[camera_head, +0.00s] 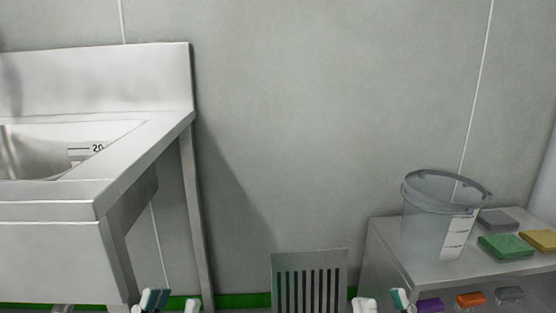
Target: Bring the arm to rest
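My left gripper (172,304) shows only at the bottom edge, left of centre, in front of the sink's legs. Its two fingertips stand apart with nothing seen between them. My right gripper (382,304) shows at the bottom edge, right of centre, near the left side of the small table. Its fingertips are also apart, with nothing seen between them. The rest of both arms is out of the picture.
A steel sink unit (60,212) stands at the left. A slotted metal panel (310,262) stands between the grippers. At the right, a metal table (385,238) holds a clear bucket (425,225), a green sponge (506,246), a yellow sponge (539,240) and a grey sponge (497,221).

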